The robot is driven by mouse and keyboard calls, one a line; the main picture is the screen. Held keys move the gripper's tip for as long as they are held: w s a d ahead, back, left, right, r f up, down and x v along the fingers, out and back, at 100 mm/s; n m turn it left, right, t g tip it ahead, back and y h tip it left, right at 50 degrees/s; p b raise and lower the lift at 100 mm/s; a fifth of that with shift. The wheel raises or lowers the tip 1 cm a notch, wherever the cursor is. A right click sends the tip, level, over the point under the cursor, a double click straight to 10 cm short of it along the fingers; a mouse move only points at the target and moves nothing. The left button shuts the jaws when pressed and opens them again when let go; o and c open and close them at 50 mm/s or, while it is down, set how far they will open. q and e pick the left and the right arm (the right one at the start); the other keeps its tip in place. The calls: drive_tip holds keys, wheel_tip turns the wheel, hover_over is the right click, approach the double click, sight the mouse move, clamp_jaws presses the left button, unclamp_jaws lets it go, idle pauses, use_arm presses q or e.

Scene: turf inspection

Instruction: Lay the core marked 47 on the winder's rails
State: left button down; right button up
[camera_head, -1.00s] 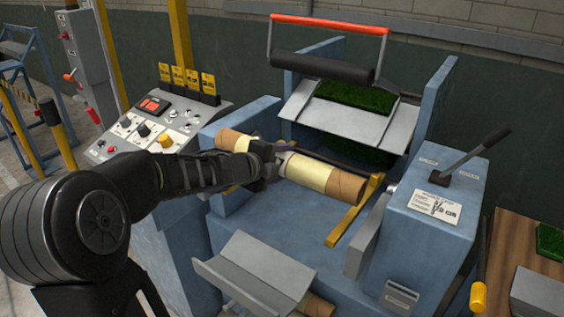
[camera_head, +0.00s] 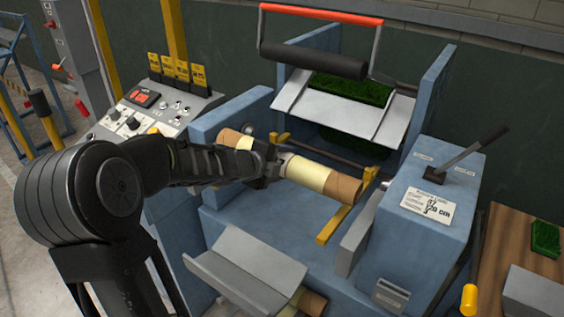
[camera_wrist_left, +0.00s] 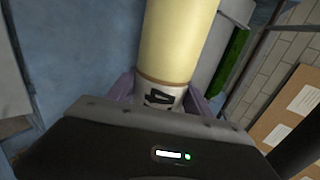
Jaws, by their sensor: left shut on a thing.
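The core (camera_head: 311,173) is a brown cardboard tube with pale yellow bands. My left gripper (camera_head: 270,164) is shut around its middle. In the wrist view, its yellow band (camera_wrist_left: 178,38) runs up from between the fingers (camera_wrist_left: 160,88); a white label with black marking, partly hidden, shows there. The winder (camera_head: 262,221) is a blue machine with yellow rails. The right rail (camera_head: 334,222) passes below the core's right end; part of the left rail (camera_head: 281,138) shows behind the core. I cannot tell whether the core touches the rails. My right gripper is out of view.
A roller with a red bar (camera_head: 321,15) stands above the green turf (camera_head: 350,90) at the back. A lever box (camera_head: 420,235) stands right of the rails. A grey tray (camera_head: 250,268) is in front, and a control panel (camera_head: 150,110) is at left.

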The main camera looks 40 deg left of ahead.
use_arm(q)
drive_tip(key=shift+w+f+b, duration=0.1)
drive_tip(key=shift+f+b, duration=2.15)
drive_tip(key=shift+f, duration=0.45)
drive_tip(key=shift+c, duration=2.3)
unclamp_jaws()
drive_tip(key=shift+o, duration=0.5)
drive_tip(key=shift+f, duration=0.1)
drive_tip(key=p+v, duration=0.2)
drive_tip(key=v, duration=0.6)
drive_tip(key=shift+p, duration=0.35)
